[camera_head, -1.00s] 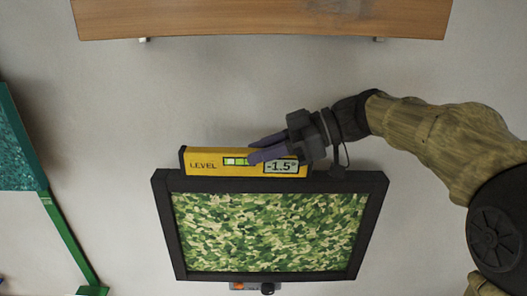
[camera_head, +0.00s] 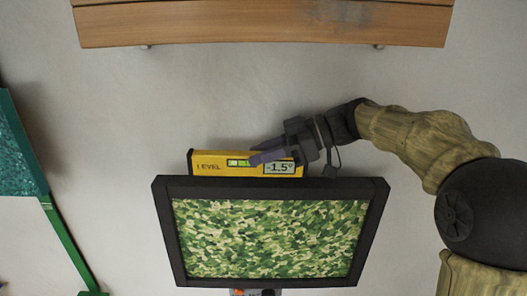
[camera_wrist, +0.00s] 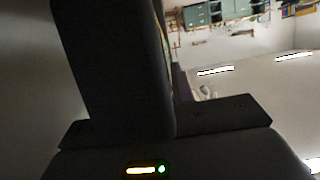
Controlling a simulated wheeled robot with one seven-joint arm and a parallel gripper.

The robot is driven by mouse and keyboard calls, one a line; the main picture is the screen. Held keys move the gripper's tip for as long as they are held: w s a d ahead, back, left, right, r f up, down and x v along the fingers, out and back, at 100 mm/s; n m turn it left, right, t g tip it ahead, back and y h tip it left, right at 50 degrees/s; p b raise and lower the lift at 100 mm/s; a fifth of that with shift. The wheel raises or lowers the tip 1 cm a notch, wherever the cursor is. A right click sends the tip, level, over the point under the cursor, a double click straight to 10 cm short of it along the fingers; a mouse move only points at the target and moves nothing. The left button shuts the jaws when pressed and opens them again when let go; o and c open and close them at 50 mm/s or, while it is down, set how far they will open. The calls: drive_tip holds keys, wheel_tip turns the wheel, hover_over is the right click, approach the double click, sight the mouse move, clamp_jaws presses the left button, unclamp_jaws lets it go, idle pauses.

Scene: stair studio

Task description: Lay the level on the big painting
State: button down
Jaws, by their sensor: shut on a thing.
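The yellow level (camera_head: 213,164) is at the top edge of the big painting in the head view, its long side along that edge. Its display reads -1.5°. The painting (camera_head: 270,238) has a black frame and a green camouflage-like pattern. The frame hides the level's lower edge, so I cannot tell whether the level touches it. My gripper (camera_head: 262,154) is shut on the level near its middle, reaching in from the right. In the wrist view a large dark shape fills the left and middle, and the level is not clearly seen.
A wooden shelf or board (camera_head: 260,26) spans the top of the head view. A green frame with a teal panel (camera_head: 18,150) stands at the left. Small orange and dark items (camera_head: 250,292) show below the painting.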

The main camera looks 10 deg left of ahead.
drive_tip(key=shift+s+f+b, duration=0.2)
drive_tip(key=shift+f+b, duration=0.15)
drive_tip(key=shift+f, duration=0.35)
drive_tip(key=shift+w+f, duration=0.15)
drive_tip(key=shift+f, duration=0.05)
drive_tip(key=shift+f, duration=0.15)
drive_tip(key=c, duration=1.1)
unclamp_jaws()
drive_tip(key=shift+d, duration=0.1)
